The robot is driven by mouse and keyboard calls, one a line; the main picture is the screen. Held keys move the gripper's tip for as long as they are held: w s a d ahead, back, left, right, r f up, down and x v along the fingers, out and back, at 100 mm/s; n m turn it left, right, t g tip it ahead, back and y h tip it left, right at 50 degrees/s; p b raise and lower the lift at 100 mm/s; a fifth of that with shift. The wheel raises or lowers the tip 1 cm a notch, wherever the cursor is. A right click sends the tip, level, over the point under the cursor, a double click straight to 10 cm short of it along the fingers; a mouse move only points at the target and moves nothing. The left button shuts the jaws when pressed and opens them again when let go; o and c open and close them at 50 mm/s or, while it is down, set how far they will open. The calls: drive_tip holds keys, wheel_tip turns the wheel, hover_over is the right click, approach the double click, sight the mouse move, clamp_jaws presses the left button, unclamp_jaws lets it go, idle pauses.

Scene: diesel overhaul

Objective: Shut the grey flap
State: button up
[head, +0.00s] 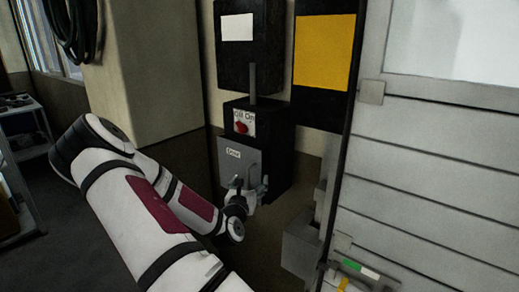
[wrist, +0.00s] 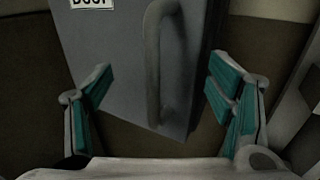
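The grey flap (head: 236,154) is on the front of a black box (head: 273,155) on the wall, with a white label on it. Its left edge reaches past the box, but I cannot tell how far it stands open. In the wrist view the flap (wrist: 116,68) fills the upper middle, with a grey bar handle (wrist: 153,65) on it. My gripper (head: 250,187) is at the flap's lower right. In the wrist view my gripper (wrist: 158,88) is open, its teal pads on either side of the handle and apart from it.
A red knob (head: 241,128) sits on the box above the flap. A grey panelled door or cabinet (head: 430,170) and a grey box (head: 300,249) stand close on the right. A shelf cart (head: 28,152) is at far left. Dark floor between looks clear.

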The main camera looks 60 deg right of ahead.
drive_tip(key=v, duration=0.6)
drive_tip(key=shift+a, duration=0.3)
drive_tip(key=s+a+r+m+g+y+b, duration=0.3)
drive_tip(key=a+r+m+g+y, duration=0.25)
drive_tip(key=a+m+g, duration=0.75)
drive_tip(key=w+a+r+m+t+y+b, duration=0.2)
drive_tip(key=a+t+y, duration=0.4)
drive_tip(key=a, duration=0.8)
drive_tip(key=w+a+r+m+t+y+b, duration=0.2)
drive_tip(key=w+a+m+t+y, duration=0.3)
drive_tip(key=a, duration=1)
drive_tip(key=r+t+y, duration=0.1)
drive_tip(key=t, duration=0.2)
drive_tip(key=shift+w+a+r+m+t, duration=0.2)
drive_tip(key=shift+a+r+m+t, duration=0.1)
drive_tip(key=shift+r, duration=0.1)
